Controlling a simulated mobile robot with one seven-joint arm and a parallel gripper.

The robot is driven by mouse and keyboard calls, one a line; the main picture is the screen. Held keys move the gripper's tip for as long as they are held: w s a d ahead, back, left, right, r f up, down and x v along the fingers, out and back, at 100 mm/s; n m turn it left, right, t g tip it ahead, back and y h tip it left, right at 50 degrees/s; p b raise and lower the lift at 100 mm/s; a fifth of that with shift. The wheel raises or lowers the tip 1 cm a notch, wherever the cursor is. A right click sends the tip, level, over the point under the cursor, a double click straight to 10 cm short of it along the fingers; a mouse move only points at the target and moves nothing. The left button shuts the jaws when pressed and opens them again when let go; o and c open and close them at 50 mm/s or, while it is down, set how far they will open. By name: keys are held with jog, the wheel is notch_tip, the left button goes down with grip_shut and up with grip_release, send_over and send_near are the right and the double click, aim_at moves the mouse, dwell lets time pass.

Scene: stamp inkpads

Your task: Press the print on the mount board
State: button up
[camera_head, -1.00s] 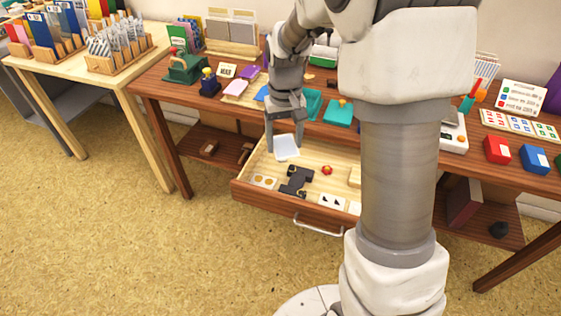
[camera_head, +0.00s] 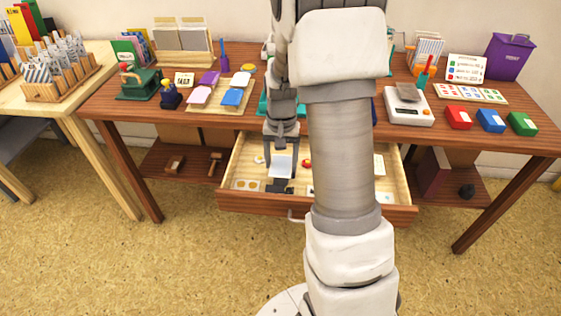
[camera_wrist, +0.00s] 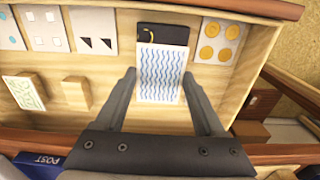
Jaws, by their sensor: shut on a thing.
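The print, a white card with blue wavy lines (camera_wrist: 161,70), is between my gripper's fingers (camera_wrist: 161,82) in the wrist view. My gripper is shut on it, over the open drawer (camera_head: 312,203). In the head view the print is a pale sheet (camera_head: 281,166) hanging below my gripper (camera_head: 281,143). I cannot tell for sure which thing is the mount board; grey boards (camera_head: 181,39) stand in a wooden holder at the table's back left.
The drawer also holds a gold-dot card (camera_wrist: 217,42), a triangle card (camera_wrist: 96,36) and wooden blocks (camera_wrist: 76,93). On the tabletop are a green press (camera_head: 138,82), coloured pads (camera_head: 232,97), a white scale (camera_head: 408,112) and red, blue and green boxes (camera_head: 490,120). My arm hides the table's middle.

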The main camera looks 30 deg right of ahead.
aim_at(281, 165)
jog(key=shift+r, duration=0.1)
jog(key=shift+f+b, duration=1.4)
jog(key=shift+f, duration=1)
jog(key=shift+f, duration=0.1)
jog(key=o, duration=0.9)
jog(key=shift+c, duration=0.2)
jog(key=shift+r+p, duration=2.95)
jog(key=shift+r, duration=0.6)
